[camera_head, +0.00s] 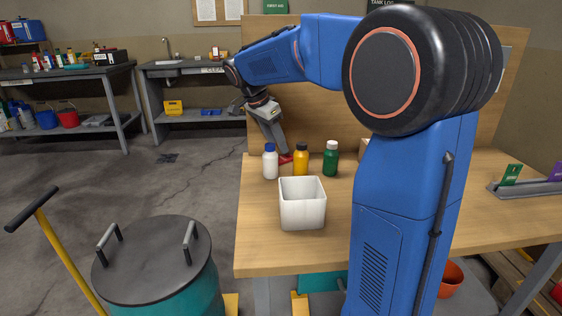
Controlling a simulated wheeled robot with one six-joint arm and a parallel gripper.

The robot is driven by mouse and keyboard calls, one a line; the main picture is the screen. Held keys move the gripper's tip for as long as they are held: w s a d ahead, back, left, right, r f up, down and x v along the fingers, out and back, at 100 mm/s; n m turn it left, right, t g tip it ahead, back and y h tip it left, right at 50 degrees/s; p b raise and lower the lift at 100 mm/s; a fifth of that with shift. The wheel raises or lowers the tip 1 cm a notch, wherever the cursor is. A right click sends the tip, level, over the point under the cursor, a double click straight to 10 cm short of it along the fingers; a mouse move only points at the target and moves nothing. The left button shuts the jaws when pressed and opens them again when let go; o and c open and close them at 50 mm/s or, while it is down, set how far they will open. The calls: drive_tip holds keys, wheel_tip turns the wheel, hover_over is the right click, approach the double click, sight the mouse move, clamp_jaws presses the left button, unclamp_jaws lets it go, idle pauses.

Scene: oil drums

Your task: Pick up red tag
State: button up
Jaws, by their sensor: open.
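A small red piece (285,159), which looks like the red tag, lies on the wooden table behind the bottles. It is partly hidden by the bottles and by my gripper. My gripper (284,152) reaches down from the far end of my blue arm, with its tip right at the red piece. The fingers are open. I cannot tell whether they touch the piece or stand around it.
A white-and-blue bottle (270,162), a yellow bottle (301,160) and a green bottle (331,159) stand just in front. A white open bin (303,211) is nearer. A grey rack (529,188) holds green and purple tags at right. A lidded teal drum (155,262) stands left.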

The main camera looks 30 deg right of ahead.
sight(283, 158)
drive_tip(key=shift+x, duration=2.25)
drive_tip(key=shift+s, duration=0.1)
drive_tip(key=c, duration=0.9)
wheel_tip(283, 158, up, 11)
drive_tip(key=s+a, duration=0.4)
drive_tip(key=s, duration=0.5)
drive_tip(key=s+a, duration=0.3)
drive_tip(key=s, duration=0.6)
drive_tip(key=shift+s+a+r, duration=0.25)
drive_tip(key=shift+a, duration=0.15)
